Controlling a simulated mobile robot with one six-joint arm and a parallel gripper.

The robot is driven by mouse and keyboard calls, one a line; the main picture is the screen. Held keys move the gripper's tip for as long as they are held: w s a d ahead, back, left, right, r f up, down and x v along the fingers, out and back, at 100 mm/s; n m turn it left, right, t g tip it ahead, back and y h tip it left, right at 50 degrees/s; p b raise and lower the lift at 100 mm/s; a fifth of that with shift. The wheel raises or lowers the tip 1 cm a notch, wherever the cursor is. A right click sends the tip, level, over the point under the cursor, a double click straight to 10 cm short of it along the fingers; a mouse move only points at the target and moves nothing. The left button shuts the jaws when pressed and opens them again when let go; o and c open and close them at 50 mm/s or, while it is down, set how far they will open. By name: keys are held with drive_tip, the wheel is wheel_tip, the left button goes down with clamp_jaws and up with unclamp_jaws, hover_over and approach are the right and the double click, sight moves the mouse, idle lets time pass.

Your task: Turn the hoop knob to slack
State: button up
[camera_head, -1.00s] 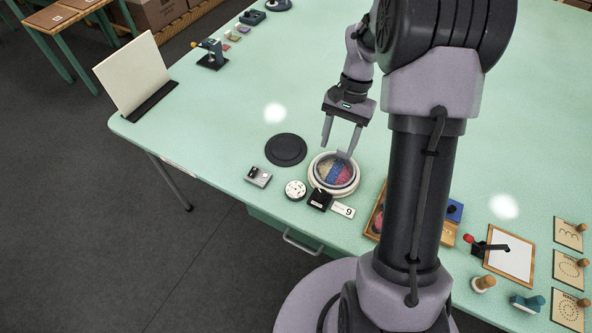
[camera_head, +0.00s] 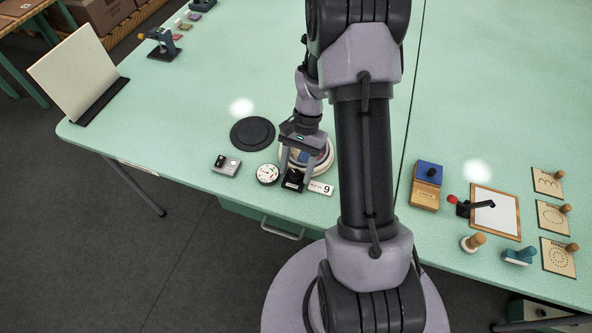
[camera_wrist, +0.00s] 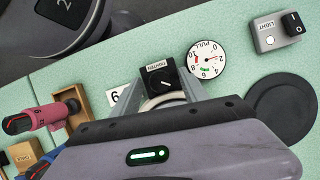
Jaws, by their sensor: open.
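The hoop knob (camera_wrist: 164,84) is a black dial with a white mark, on a dark box lettered TIGHTEN. In the head view its dark box (camera_head: 293,183) shows at the hoop's front edge. My gripper (camera_wrist: 163,80) is open, its fingers on either side of the knob; I cannot tell whether they touch it. In the head view my gripper (camera_head: 296,179) is low over the box. The hoop (camera_head: 327,163), a pale ring around coloured material, is partly hidden by my arm.
A grey LIGHT switch box (camera_wrist: 274,36) and a black disc (camera_head: 252,133) lie near the gauge. A wooden block with a blue top (camera_head: 425,190) and stamps stand farther right. The table's front edge is close.

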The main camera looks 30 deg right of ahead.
clamp_jaws()
drive_tip(key=shift+r, duration=0.1)
drive_tip(key=shift+w+n+g+h+p, duration=0.1)
drive_tip(key=shift+n+g+h+p, duration=0.25)
drive_tip(key=shift+n+p, duration=0.7)
drive_tip(key=shift+a+n+g+h+p, duration=0.1)
drive_tip(key=shift+n+g+h+p, duration=0.35)
drive_tip(key=shift+n, duration=0.6)
drive_tip(key=shift+n+h+p, duration=0.2)
drive_tip(key=shift+n+p, duration=0.4)
drive_tip(key=shift+n, duration=0.4)
drive_tip(key=shift+w, duration=0.1)
unclamp_jaws()
